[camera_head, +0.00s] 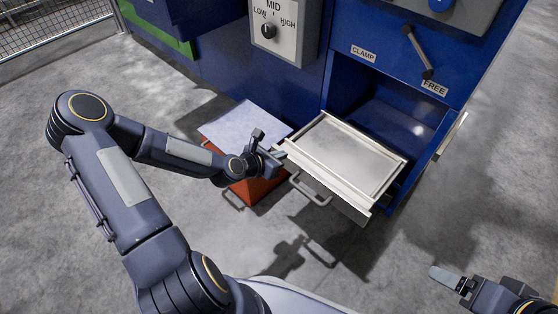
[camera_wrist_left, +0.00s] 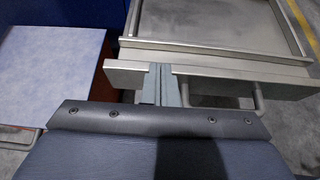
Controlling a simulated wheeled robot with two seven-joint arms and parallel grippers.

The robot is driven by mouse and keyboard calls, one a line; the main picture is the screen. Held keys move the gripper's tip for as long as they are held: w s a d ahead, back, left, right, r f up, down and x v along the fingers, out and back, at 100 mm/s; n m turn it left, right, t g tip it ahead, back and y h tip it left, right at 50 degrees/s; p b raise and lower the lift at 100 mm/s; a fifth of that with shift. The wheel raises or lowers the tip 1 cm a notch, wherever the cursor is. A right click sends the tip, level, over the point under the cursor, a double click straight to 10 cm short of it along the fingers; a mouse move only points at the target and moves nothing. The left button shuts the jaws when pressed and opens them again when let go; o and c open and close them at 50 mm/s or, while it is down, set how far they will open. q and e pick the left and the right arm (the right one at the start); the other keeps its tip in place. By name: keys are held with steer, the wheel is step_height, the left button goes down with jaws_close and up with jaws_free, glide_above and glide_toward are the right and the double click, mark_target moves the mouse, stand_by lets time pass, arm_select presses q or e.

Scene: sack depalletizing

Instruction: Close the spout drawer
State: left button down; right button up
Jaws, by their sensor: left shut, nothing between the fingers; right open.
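The spout drawer (camera_head: 345,152) is a shallow metal tray pulled out of the blue machine's lower opening. Its front panel (camera_wrist_left: 225,68) and bar handle (camera_head: 311,190) face me; the handle (camera_wrist_left: 259,98) also shows in the left wrist view. My left gripper (camera_head: 278,154) is shut and empty at the left end of the drawer front. In the left wrist view its fingers (camera_wrist_left: 161,84) lie together against or just before the panel, left of the handle; contact is unclear. My right gripper (camera_head: 452,281) is open at the lower right, away from the drawer and partly cut off.
A red box (camera_head: 254,188) with a pale sheet (camera_head: 240,130) on top stands left of the drawer. The blue machine has a MID dial (camera_head: 268,31) and a CLAMP/FREE lever (camera_head: 418,52). The floor in front is clear.

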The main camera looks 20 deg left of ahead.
mark_target(299, 150)
arm_select(q)
steer(key=b+x, duration=0.2)
steer(key=x, duration=0.5)
arm_select(e)
step_height(299, 150, down, 3)
steer(key=shift+r, duration=0.1)
